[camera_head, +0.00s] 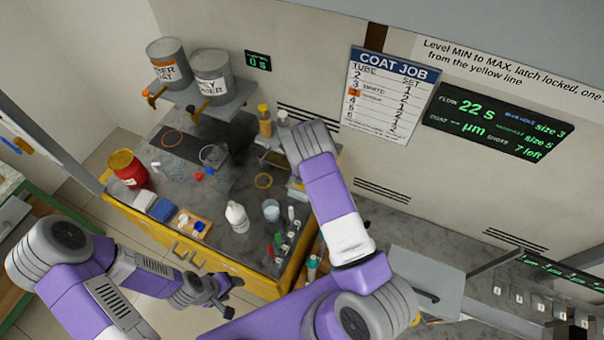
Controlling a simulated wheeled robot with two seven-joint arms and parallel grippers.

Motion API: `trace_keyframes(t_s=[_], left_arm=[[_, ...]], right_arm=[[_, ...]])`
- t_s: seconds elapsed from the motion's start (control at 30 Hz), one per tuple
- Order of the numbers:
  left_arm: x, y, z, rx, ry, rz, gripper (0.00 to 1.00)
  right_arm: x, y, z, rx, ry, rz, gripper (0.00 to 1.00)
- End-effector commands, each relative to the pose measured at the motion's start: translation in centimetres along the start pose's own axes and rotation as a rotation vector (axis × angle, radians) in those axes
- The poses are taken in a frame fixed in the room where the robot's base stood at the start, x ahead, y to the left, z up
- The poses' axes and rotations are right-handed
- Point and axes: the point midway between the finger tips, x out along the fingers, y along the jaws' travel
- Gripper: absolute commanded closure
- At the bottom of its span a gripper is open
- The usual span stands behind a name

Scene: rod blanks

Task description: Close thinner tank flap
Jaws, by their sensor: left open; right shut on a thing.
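My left gripper (226,299) is open and empty, low in front of the yellow-edged bench. My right arm reaches up over the right part of the bench, and its grey end section lies near the back wall. The fingers of my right gripper are hidden behind it, so what they hold does not show. I cannot make out the thinner tank flap for certain. A light grey panel with a dark handle (425,288) lies to the right of my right arm, but I cannot tell whether it is that flap.
The bench (207,254) carries a red can (128,172), a white bottle (237,217), a clear cup (271,210) and yellow-capped bottles (264,122). Two grey drums (212,77) stand on a wall shelf. A job sheet (391,92) and a display (496,124) hang on the wall.

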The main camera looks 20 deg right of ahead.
Motion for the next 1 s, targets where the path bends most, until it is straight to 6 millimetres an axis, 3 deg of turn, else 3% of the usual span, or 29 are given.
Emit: trace_keyframes(t_s=[0.7, 0.73, 0.87, 1.0], left_arm=[[-0.06, 0.03, 0.01, 0.0, 0.0, 0.0, 0.42], [-0.06, 0.03, 0.01, 0.0, 0.0, 0.0, 0.42], [-0.06, 0.03, 0.01, 0.0, 0.0, 0.0, 0.42], [-0.07, 0.03, 0.01, 0.0, 0.0, 0.0, 0.42]], right_arm=[[0.31, -0.05, 0.27, 0.003, 0.076, 0.0, 1.0], [0.31, -0.05, 0.26, 0.003, 0.076, 0.0, 0.73], [0.32, -0.03, 0.26, 0.003, 0.076, 0.001, 0.53], [0.32, -0.01, 0.27, 0.003, 0.076, 0.001, 0.52]])
